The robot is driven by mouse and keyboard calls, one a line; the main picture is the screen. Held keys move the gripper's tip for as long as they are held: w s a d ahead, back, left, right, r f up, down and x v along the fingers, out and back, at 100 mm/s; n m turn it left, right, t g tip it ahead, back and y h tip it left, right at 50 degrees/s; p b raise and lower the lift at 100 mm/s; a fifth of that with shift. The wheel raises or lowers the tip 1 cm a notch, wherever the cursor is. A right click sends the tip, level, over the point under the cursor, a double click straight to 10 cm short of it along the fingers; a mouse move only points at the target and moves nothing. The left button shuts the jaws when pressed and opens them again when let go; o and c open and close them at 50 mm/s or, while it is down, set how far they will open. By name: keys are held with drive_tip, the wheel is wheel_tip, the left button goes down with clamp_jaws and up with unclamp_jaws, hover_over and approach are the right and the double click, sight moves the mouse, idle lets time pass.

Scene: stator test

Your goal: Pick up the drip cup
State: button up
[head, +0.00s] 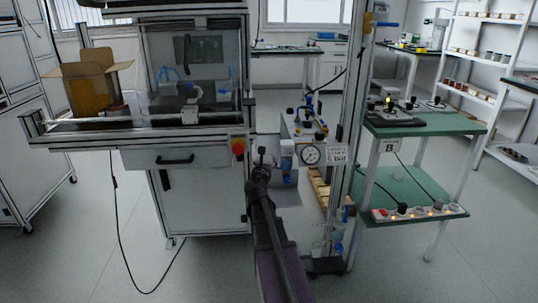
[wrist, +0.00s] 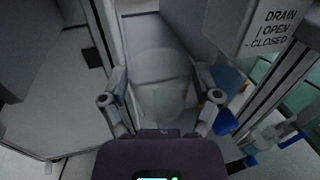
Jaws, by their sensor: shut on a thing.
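The drip cup appears to be the pale grey, rounded, translucent thing (wrist: 161,72) in the middle of the wrist view. My gripper (wrist: 162,88) has one finger on each side of it and is shut on it. The cup's far side and its contents, if any, cannot be made out. In the head view my gripper (head: 263,158) is a dark shape at the end of my arm, just left of the gauge unit. The cup cannot be clearly told apart there.
A DRAIN OPEN/CLOSED label (wrist: 274,30) is at the wrist view's upper right. A machine cabinet (head: 205,195) with a red button (head: 238,147) stands left. A green-topped bench (head: 440,125) is right.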

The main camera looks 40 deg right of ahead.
sight(266, 156)
drive_tip(key=shift+v, duration=1.15)
drive_tip(key=shift+r, duration=0.1)
wheel_tip(266, 156, up, 3)
drive_tip(key=p, duration=0.3)
drive_tip(key=shift+s, duration=0.15)
